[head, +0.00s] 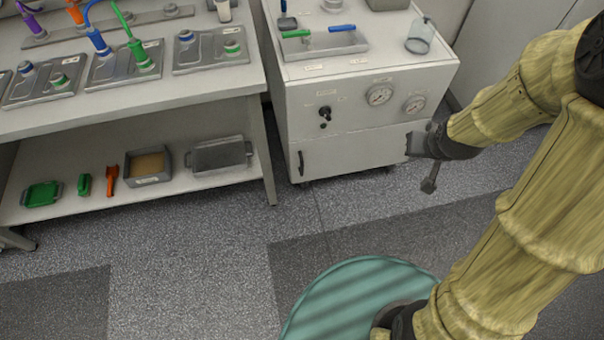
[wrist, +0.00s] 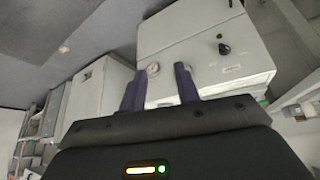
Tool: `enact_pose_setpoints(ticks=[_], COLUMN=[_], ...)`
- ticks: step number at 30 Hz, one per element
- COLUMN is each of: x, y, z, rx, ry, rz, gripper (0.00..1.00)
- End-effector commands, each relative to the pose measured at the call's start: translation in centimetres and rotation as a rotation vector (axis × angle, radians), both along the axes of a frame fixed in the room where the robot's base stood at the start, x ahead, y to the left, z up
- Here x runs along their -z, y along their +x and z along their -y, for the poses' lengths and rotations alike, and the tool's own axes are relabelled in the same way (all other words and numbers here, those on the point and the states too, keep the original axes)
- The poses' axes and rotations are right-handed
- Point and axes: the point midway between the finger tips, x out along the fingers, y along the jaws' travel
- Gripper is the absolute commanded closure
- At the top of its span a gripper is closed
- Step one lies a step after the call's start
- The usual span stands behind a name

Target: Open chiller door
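The chiller (head: 355,100) is a light grey cabinet right of the bench in the head view. Its door (head: 360,155) is the lower front panel and looks shut. A dark vertical handle (head: 301,162) sits at the door's left edge. In the wrist view the chiller (wrist: 190,35) appears roughly upside down, with a dark piece, apparently the handle, cut off at the top edge. My gripper (head: 419,166) is in front of the chiller's right side, apart from the handle. Its two fingers stand apart with nothing between them in the wrist view (wrist: 160,78).
A black valve knob (head: 325,113) and two gauges (head: 379,95) are above the door. A bench (head: 130,120) with a lower shelf stands at left, its leg (head: 263,160) close to the handle. The floor before the chiller is clear.

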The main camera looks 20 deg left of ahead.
Motion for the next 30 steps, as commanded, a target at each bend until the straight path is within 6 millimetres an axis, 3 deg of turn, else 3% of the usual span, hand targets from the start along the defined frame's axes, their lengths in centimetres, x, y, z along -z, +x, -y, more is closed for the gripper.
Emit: enact_pose_setpoints(ticks=[1, 15, 22, 30], x=[3.3, 19.2, 26.9, 35.8], y=[0.9, 7.7, 9.5, 10.1], z=[-0.7, -7.7, -11.7, -16.2], rx=[-0.025, -0.234, -0.326, -0.415], ry=[0.002, 0.071, 0.136, 0.231], rz=[0.023, 0.303, 0.438, 0.59], gripper=[0.68, 0.68, 0.68, 0.68])
